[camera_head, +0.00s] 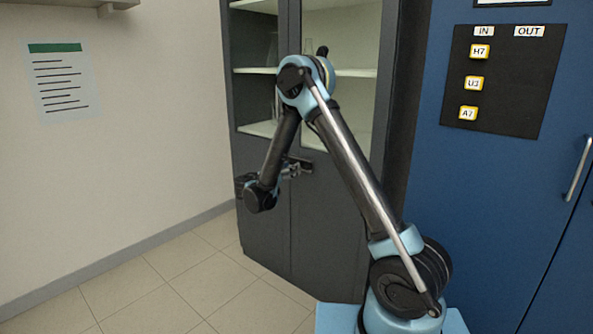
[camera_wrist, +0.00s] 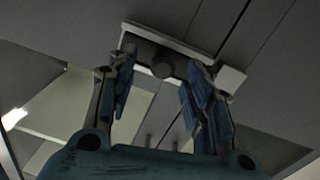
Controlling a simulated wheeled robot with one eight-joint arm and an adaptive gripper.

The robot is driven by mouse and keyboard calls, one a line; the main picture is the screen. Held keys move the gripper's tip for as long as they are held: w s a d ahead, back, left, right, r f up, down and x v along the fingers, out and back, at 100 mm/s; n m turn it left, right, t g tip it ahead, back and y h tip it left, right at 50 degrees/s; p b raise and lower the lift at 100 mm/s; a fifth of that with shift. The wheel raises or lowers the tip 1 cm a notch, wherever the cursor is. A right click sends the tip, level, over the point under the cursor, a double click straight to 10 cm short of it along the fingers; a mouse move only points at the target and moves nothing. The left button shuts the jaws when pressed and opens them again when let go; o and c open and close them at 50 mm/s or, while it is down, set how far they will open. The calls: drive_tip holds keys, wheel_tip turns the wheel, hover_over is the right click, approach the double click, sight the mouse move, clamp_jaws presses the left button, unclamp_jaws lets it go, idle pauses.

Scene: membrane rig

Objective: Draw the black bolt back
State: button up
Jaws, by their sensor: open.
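The black bolt (camera_wrist: 162,70) shows in the wrist view as a dark bar with a round knob. It lies across a pale plate (camera_wrist: 231,78) on the grey cabinet door. My gripper (camera_wrist: 161,58) is open, one finger on each side of the knob, with visible gaps; I cannot tell whether the knob is within the depth of the fingers. In the head view my gripper (camera_head: 291,170) is at the doors of the grey cabinet (camera_head: 265,222), near the seam between them. The bolt there is too small and covered to make out clearly.
The cabinet has glass upper panes with shelves (camera_head: 257,129) behind them. A blue cabinet (camera_head: 480,200) with a black board (camera_head: 510,90) and a metal handle (camera_head: 578,168) stands at right. The tiled floor (camera_head: 190,275) at left is clear.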

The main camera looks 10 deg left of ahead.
drive_tip(key=v, duration=0.7)
drive_tip(key=shift+d, duration=0.1)
drive_tip(key=d+r+n+g, duration=0.1)
drive_tip(key=d+r+g, duration=0.2)
drive_tip(key=d, duration=0.6)
drive_tip(key=d+r+g, duration=0.2)
drive_tip(key=d, duration=0.6)
drive_tip(key=s+d+r+n+g+y, duration=0.1)
drive_tip(key=s+d+g, duration=0.1)
drive_tip(key=s+d, duration=0.4)
drive_tip(key=s+d+n+g+y, duration=0.1)
drive_tip(key=s+d+g, duration=0.15)
drive_tip(key=d, duration=0.55)
drive_tip(key=s+d+f+n+g+y, duration=0.1)
drive_tip(key=s+d+y, duration=0.1)
drive_tip(key=s+d, duration=0.35)
drive_tip(key=s+d+f+g+y, duration=0.1)
drive_tip(key=s+d+y, duration=0.1)
drive_tip(key=s, duration=0.7)
drive_tip(key=s+f+n+g+y, duration=0.1)
drive_tip(key=s+f+y, duration=0.3)
drive_tip(key=s, duration=1.1)
drive_tip(key=shift+a+f, duration=0.5)
drive_tip(key=shift+f, duration=1.2)
